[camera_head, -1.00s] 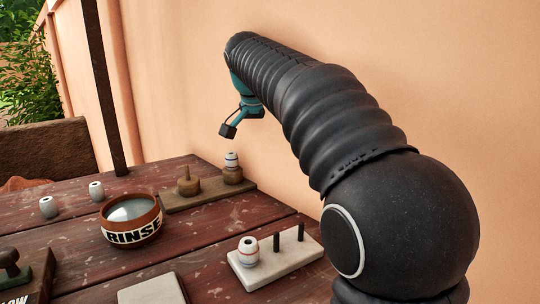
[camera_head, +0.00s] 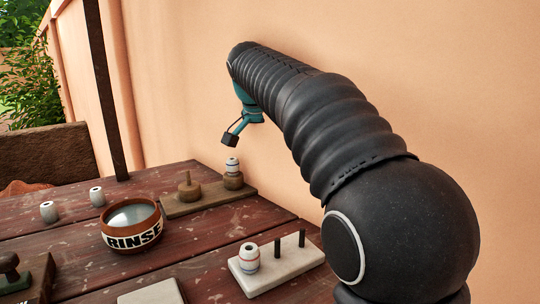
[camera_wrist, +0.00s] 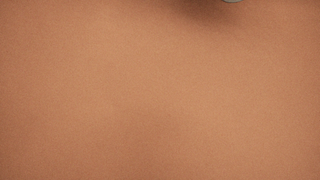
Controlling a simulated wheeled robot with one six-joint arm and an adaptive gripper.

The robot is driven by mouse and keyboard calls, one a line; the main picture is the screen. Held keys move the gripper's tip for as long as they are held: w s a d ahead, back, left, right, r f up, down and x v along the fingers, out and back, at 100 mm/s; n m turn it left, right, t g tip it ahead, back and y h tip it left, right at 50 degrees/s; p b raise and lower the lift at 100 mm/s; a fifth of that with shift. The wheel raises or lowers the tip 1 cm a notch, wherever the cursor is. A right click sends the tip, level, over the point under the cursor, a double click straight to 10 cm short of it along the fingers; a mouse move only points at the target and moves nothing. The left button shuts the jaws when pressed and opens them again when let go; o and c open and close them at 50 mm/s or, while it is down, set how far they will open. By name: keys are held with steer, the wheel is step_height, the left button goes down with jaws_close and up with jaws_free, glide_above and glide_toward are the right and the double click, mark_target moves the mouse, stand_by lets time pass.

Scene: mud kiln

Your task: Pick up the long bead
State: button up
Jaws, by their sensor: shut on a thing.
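My gripper (camera_head: 230,139) hangs at the far end of my arm, close to the wall and above the back of the table. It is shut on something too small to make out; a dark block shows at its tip. A white bead with dark bands (camera_head: 232,165) sits on a wooden peg base just below the gripper, with a visible gap between them. Another striped, rounder bead (camera_head: 249,257) stands on the pale peg board. I cannot tell which bead is the long one. In the wrist view, only a small grey-green rounded edge (camera_wrist: 232,1) shows at the top.
Two pale beads (camera_head: 97,196) stand at the left back. The RINSE bowl (camera_head: 131,240) stands mid-table. The wooden board (camera_head: 207,204) has a second peg. The pale board (camera_head: 285,273) has two dark pegs. The wall (camera_wrist: 160,100) fills the wrist view.

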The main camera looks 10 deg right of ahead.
mark_target(270, 150)
step_height(270, 150, up, 4)
steer(key=shift+r+p, duration=0.15)
steer(key=shift+p, duration=0.45)
steer(key=s+d+r, duration=0.1)
steer(key=d+r, duration=0.1)
steer(key=d, duration=0.1)
steer(key=s+d+r, duration=0.1)
steer(key=d+r, duration=0.1)
steer(key=d, duration=0.1)
steer(key=s+d+r+p, duration=0.1)
steer(key=d, duration=0.3)
steer(key=shift+r, duration=0.4)
steer(key=shift+s+d+r, duration=0.15)
steer(key=shift+d+r, duration=0.2)
steer(key=shift+d, duration=0.25)
steer(key=shift+p, duration=0.3)
